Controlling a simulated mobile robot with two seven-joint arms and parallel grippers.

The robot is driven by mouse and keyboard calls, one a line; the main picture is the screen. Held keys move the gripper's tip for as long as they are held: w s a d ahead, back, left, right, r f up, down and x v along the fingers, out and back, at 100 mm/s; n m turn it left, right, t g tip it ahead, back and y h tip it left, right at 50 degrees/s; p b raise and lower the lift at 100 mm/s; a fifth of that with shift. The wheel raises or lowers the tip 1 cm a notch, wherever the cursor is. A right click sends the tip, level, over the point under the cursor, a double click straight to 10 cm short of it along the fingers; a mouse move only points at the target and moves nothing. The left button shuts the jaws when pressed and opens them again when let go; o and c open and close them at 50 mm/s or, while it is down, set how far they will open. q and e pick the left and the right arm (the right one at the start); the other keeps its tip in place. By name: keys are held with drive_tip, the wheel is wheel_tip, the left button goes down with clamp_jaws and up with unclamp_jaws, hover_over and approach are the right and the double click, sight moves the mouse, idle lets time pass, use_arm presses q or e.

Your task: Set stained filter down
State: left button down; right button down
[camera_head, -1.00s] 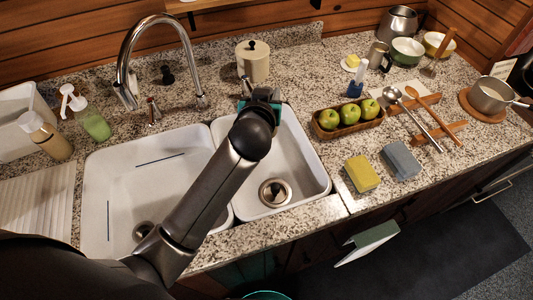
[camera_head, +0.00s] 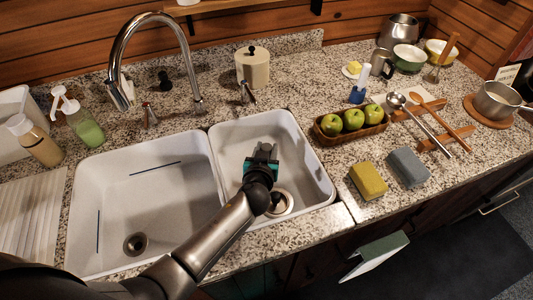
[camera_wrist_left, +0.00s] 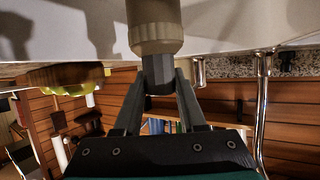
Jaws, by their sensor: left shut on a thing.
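My left gripper (camera_head: 266,150) is over the right basin of the sink (camera_head: 230,135) in the head view. In the left wrist view, my left gripper (camera_wrist_left: 157,88) is shut on the grey stub of the stained filter (camera_wrist_left: 155,24), a cream cylinder with a brownish band near the stub. The filter runs from the fingertips to the top edge of that view, where its far end is cut off. In the head view the gripper hides it, so I cannot tell whether it touches the basin. My right gripper is not in view.
A tall curved faucet (camera_head: 186,55) and a cream canister (camera_head: 252,69) stand behind the sink. A wooden tray (camera_head: 350,134) with green apples, a yellow sponge (camera_head: 368,181) and a grey sponge (camera_head: 408,167) are to the right. The left basin (camera_head: 110,210) is empty.

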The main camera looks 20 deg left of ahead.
use_arm(q)
drive_tip(key=shift+f, duration=0.45)
drive_tip(key=shift+f+b, duration=0.15)
drive_tip(key=shift+b, duration=0.15)
drive_tip(key=shift+c, duration=2.4)
unclamp_jaws()
drive_tip(key=shift+r+p, duration=0.2)
drive_tip(key=shift+p, duration=0.1)
drive_tip(key=shift+s+r, duration=0.1)
drive_tip(key=shift+s, duration=0.2)
drive_tip(key=p+v, duration=0.1)
drive_tip(key=v, duration=1)
drive_tip(key=shift+s, duration=0.15)
